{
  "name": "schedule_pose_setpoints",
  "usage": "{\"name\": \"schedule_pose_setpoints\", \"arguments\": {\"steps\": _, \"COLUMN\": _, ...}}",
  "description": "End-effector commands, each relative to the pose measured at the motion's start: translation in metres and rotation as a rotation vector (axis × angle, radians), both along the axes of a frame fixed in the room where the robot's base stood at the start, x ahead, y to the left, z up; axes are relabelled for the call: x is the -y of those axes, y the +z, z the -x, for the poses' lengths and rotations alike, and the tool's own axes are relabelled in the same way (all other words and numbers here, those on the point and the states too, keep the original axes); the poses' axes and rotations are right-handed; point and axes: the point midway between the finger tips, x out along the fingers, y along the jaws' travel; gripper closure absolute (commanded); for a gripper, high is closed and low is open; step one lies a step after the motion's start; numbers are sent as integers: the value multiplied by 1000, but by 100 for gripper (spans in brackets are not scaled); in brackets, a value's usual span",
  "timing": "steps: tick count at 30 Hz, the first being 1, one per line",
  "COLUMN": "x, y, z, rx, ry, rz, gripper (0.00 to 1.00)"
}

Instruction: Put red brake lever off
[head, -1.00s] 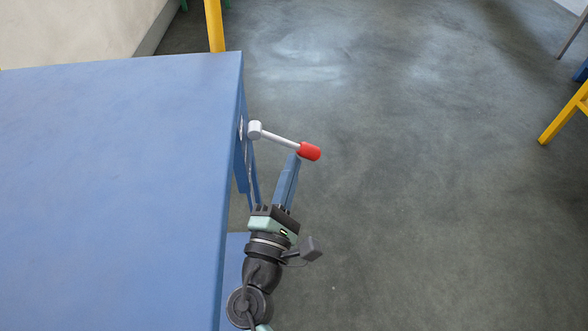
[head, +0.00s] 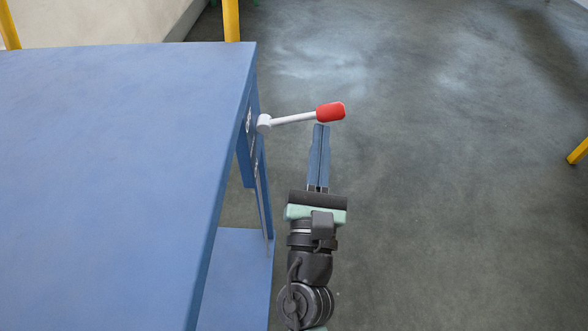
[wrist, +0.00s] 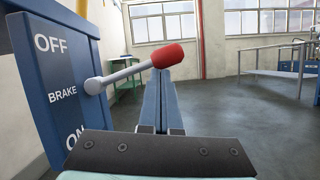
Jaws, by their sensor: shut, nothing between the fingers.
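The brake lever has a grey arm and a red knob (head: 330,112). It sticks out to the right from the side of the blue bench. In the wrist view the red knob (wrist: 168,55) is tilted up from its pivot on a blue panel (wrist: 60,90). The panel reads OFF at the top, BRAKE in the middle and ON at the bottom. My gripper (head: 321,127) is shut and empty, its blue fingers together. Its tips are right under the knob, seemingly touching it; exact contact is hard to tell.
The blue bench top (head: 110,150) fills the left, with a lower shelf (head: 235,280) beside my arm. Grey floor (head: 450,200) to the right is open. A yellow leg (head: 231,20) stands behind the bench.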

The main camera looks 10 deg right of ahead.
Motion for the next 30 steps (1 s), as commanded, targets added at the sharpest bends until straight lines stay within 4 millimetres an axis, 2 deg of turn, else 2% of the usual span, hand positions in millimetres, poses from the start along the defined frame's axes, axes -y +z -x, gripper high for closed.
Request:
{"name": "schedule_pose_setpoints", "arguments": {"steps": 3, "x": 0, "y": 8, "z": 0, "rx": -13, "ry": 1, "rz": 55, "gripper": 100}}
{"name": "schedule_pose_setpoints", "arguments": {"steps": 10, "x": -1, "y": 14, "z": 0, "rx": -13, "ry": 1, "rz": 49, "gripper": 100}}
{"name": "schedule_pose_setpoints", "arguments": {"steps": 30, "x": -1, "y": 16, "z": -1, "rx": -11, "ry": 2, "rz": 47, "gripper": 100}}
